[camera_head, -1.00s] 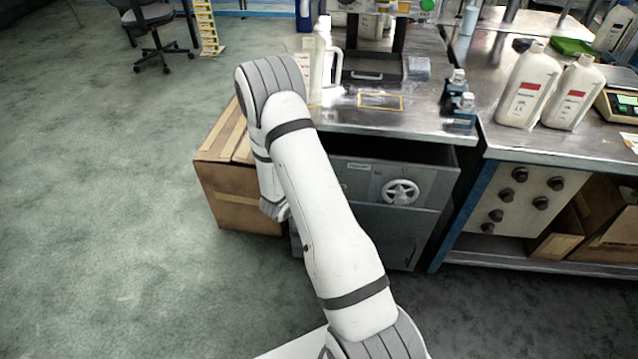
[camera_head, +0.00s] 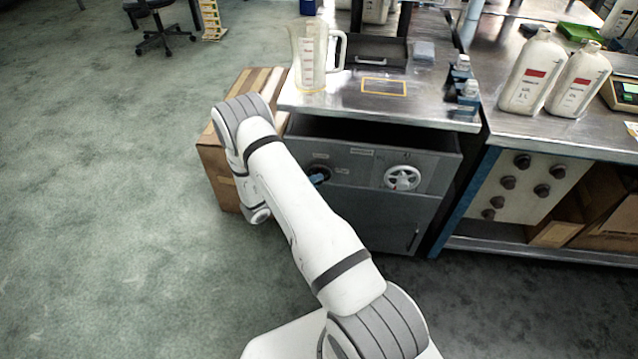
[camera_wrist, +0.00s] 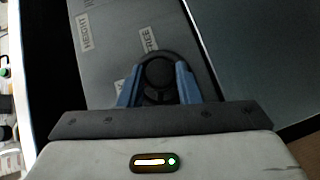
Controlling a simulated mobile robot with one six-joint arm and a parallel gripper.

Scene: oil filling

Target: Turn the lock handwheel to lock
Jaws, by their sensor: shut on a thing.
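The dark round lock handwheel (camera_wrist: 158,72) sits on the grey cabinet front, with a label reading FREE beside it in the wrist view. Another small label near my left finger is too small to read. My gripper (camera_wrist: 158,80) is shut on the handwheel, one blue finger on each side of its rim. In the head view the dark handwheel (camera_head: 319,168) shows at the left of the cabinet panel, with a blue fingertip of my gripper (camera_head: 318,179) at it. My arm hides part of the gripper there.
A white handwheel (camera_head: 402,178) is on the same panel to the right. A clear measuring jug (camera_head: 308,62) stands on the bench (camera_head: 350,106) above. A cardboard box (camera_head: 226,165) is left of the cabinet, close to my arm. White bottles (camera_head: 532,75) stand at right.

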